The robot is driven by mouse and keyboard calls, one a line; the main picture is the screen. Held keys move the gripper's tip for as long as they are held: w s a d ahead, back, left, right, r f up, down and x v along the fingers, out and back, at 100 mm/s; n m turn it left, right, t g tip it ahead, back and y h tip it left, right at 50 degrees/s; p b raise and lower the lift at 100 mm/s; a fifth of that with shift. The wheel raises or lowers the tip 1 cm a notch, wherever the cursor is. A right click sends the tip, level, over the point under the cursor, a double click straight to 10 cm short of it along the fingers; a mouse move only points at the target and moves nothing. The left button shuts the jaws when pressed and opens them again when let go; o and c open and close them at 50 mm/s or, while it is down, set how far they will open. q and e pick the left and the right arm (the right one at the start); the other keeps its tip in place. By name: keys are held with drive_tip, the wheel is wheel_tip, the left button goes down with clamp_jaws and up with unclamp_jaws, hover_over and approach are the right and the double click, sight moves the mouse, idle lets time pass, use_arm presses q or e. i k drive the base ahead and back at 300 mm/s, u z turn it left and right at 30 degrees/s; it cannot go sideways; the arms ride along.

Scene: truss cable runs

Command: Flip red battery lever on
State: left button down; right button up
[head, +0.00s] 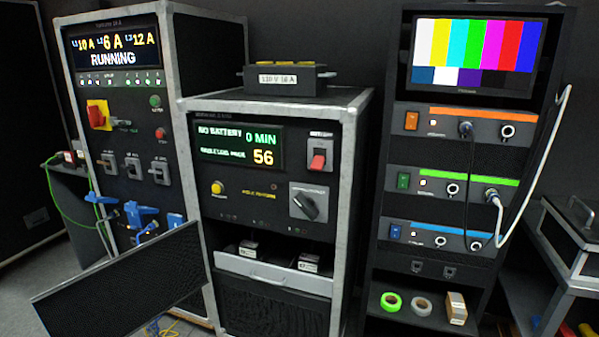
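The red battery lever (317,162) is on the upper right of the middle cabinet's front panel (270,200), in a pale housing under a small label that seems to read battery. Its red part shows at the lower end of the housing; I cannot tell its exact position. The display (238,147) beside it reads NO BATTERY, 0 MIN and 56. Neither of my grippers is in the head view, and nothing touches the lever.
A dark panel (120,280) juts out at lower left. A partly open drawer (270,275) with small boxes sits below the middle panel. The left cabinet (125,100) reads RUNNING. The right rack (455,150) has a looping white cable. The space before the lever looks clear.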

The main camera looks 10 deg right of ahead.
sight(317, 163)
drive_tip(key=z, duration=0.6)
drive_tip(key=i, duration=0.9)
drive_tip(key=z, duration=0.9)
